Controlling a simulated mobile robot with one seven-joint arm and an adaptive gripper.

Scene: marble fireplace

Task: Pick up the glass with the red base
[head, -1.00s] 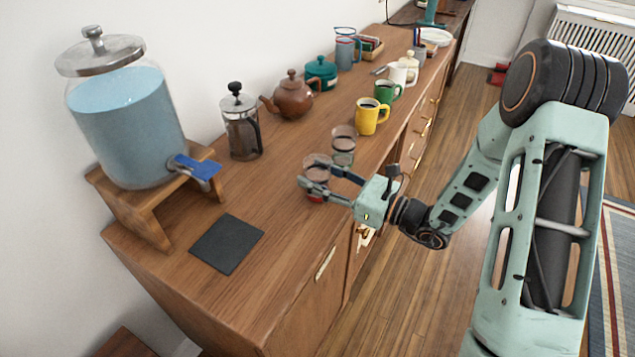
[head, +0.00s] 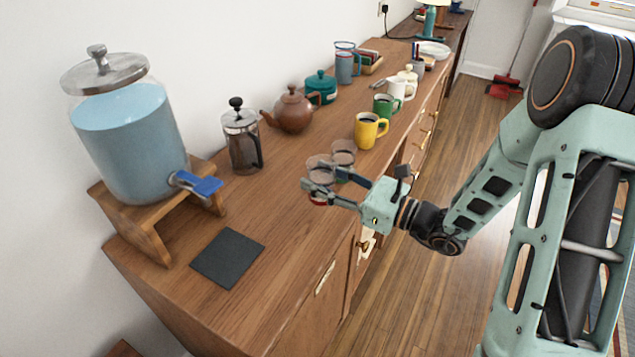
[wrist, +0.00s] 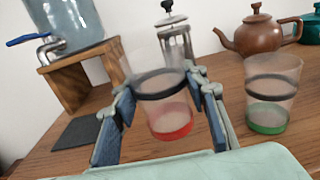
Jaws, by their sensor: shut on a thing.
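The glass with the red base (wrist: 168,112) is clear with a dark band and stands upright between my fingers in the wrist view. In the head view the red-base glass (head: 320,169) is partly covered by my fingers. My gripper (head: 331,190) is shut on it from the right-hand side, over the sideboard; it also shows in the wrist view (wrist: 162,112). A similar glass with a green base (wrist: 268,95) stands to the right in the wrist view. In the head view the green-base glass (head: 343,153) is just behind the held one.
On the wooden sideboard (head: 285,220) are a dark square mat (head: 228,258), a water dispenser (head: 130,140) on a wooden stand, a French press (head: 242,140), a brown teapot (head: 291,112), a yellow mug (head: 368,131) and a green mug (head: 385,106). The wood around the mat is clear.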

